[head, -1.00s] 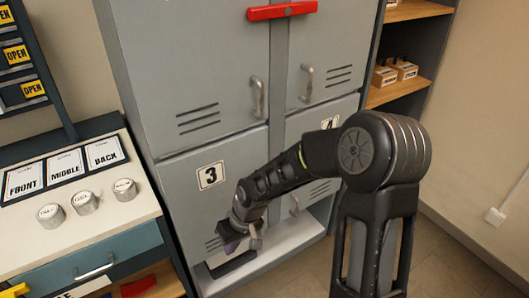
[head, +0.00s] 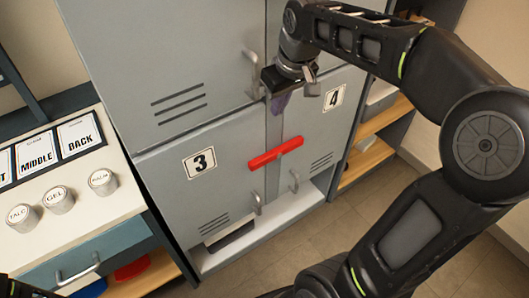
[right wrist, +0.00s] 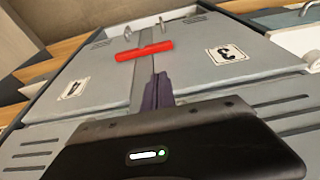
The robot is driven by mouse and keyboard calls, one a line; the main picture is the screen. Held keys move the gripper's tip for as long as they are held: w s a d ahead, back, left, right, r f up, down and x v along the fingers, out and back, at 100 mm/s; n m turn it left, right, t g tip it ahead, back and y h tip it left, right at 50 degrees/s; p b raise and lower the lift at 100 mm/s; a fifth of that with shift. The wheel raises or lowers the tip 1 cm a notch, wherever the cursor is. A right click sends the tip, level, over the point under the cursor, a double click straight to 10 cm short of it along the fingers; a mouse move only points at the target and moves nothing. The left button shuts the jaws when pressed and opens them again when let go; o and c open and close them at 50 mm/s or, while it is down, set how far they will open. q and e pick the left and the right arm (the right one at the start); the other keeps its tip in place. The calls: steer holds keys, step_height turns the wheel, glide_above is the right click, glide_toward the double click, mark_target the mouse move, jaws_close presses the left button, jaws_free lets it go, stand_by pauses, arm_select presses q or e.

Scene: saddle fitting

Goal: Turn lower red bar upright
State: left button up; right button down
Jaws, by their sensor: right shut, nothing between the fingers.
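The lower red bar (head: 275,154) lies nearly level, its right end a little higher, across the seam between the grey locker doors marked 3 (head: 199,163) and 4 (head: 334,97). It also shows in the right wrist view (right wrist: 145,52), uncovered. My right gripper (head: 281,103) is shut and empty in front of the seam, above the bar in the head view and apart from it. Its purple fingers (right wrist: 157,92) point towards the bar in the right wrist view. My left gripper is not clearly in view.
Door handles (head: 257,203) stand out below the bar, and another handle (head: 254,75) is close to the right gripper. A counter with several round knobs (head: 103,182) is at left. Wooden shelves (head: 372,160) are at right.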

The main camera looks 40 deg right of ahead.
mark_target(263, 159)
steer(key=x, duration=1.6)
steer(key=s+p+x, duration=0.1)
steer(key=x, duration=0.7)
steer(key=shift+s+f, duration=0.1)
steer(key=shift+s, duration=0.05)
